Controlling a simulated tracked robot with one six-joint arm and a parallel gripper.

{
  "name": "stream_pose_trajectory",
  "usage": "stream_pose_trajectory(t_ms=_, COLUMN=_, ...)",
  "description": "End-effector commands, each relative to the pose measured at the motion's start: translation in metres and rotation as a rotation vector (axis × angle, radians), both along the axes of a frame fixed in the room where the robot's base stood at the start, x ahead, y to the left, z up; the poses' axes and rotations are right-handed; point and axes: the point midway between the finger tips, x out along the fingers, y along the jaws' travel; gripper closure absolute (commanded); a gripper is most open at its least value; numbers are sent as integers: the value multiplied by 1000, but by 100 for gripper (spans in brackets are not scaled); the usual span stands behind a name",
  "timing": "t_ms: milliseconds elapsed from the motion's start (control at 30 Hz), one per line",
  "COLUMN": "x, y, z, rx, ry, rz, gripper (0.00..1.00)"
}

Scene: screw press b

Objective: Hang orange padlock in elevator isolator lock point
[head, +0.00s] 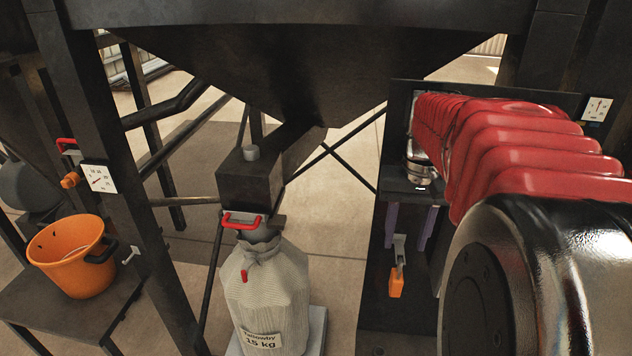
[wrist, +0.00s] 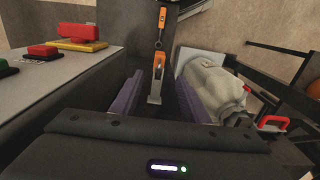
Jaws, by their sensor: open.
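An orange padlock (head: 397,284) hangs below a grey metal piece (head: 400,250) in the head view. In the wrist view an orange part (wrist: 158,65) shows above a pale metal piece (wrist: 154,98), between and beyond the jaws. My gripper (head: 410,226) is open, its purple pads apart and nothing visibly clamped; it also shows in the wrist view (wrist: 155,100). A red handle on a yellow base (wrist: 82,36) sits on a grey panel at the left of the wrist view. I cannot tell whether it is the elevator isolator; no lock point is clear.
A tied sack (head: 265,295) stands under the hopper spout, with a red handle (head: 243,220) above it. An orange bucket (head: 73,255) stands on a bench at left. Dark posts and braces surround the hopper. The grey panel (wrist: 60,85) lies close left of the jaws.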

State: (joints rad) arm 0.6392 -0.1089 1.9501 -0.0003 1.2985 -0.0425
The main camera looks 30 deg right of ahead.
Motion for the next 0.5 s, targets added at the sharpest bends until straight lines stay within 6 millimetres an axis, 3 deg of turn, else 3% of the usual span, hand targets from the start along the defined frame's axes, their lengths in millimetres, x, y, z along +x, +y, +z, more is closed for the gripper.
stream_pose_trajectory(t_ms=500, x=0, y=-2, z=-6, rx=2, ry=2, rz=-4, gripper=59)
